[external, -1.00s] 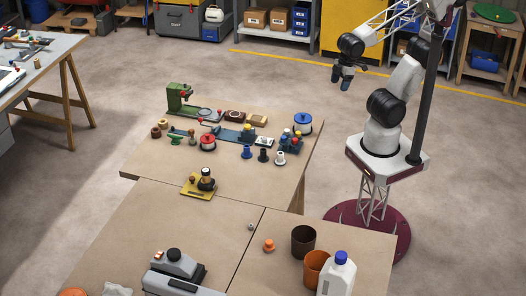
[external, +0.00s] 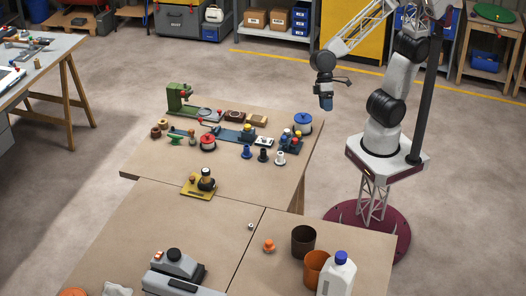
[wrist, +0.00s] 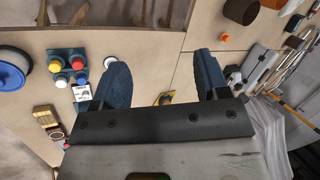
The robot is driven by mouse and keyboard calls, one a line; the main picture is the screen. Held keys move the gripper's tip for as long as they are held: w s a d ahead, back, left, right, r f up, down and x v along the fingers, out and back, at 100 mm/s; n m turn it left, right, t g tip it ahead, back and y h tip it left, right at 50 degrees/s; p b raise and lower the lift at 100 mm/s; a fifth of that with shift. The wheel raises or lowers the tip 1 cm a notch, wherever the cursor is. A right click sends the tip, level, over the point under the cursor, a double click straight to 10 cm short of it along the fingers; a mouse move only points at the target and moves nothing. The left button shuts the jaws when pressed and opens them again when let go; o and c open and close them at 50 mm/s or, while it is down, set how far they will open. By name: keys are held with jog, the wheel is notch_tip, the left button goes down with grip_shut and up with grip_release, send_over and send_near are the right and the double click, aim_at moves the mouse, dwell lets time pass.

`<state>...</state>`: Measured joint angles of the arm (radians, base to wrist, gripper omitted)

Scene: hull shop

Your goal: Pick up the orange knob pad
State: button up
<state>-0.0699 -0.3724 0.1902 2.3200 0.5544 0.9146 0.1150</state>
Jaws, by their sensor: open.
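The orange knob pad (external: 269,246) is a small orange piece with a rounded top. It stands on the front right bench, left of the dark brown cup. In the wrist view a small orange piece (wrist: 225,38), seemingly the same one, shows to the upper right of the right finger. My gripper (external: 326,106) hangs in the air beyond the right edge of the back bench, well apart from the pad. In the wrist view its two blue fingers (wrist: 161,72) are spread wide with nothing between them.
A brown cup (external: 303,240), an orange cup (external: 316,268) and a white jug (external: 338,276) with a blue cap stand right of the pad. A yellow block with a black knob (external: 200,184) sits further back. Reels and small tools crowd the back bench. Bench left of the pad is mostly clear.

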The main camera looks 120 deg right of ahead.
jog(key=w+a+f+m+t+y, duration=0.1)
jog(key=w+a+f+m+y, duration=0.25)
jog(key=w+a, duration=0.6)
jog(key=w+a+f+m+y, duration=0.2)
jog(key=w+a+f+m, duration=0.35)
jog(key=w, duration=0.65)
jog(key=m+t+y, duration=0.1)
jog(key=m+t, duration=0.3)
jog(key=m, duration=0.5)
send_near(270, 242)
jog(key=shift+w+a+f, duration=0.2)
jog(key=shift+a+f, duration=0.55)
jog(key=shift+f, duration=0.3)
jog(key=shift+a, duration=0.1)
jog(key=shift+x, duration=1.15)
jog(key=shift+w+a, duration=0.1)
jog(key=shift+w, duration=0.05)
jog(key=shift+r+x, duration=0.1)
jog(key=shift+x, duration=1.15)
jog(key=shift+r+x, duration=0.15)
jog(key=shift+x, duration=1.1)
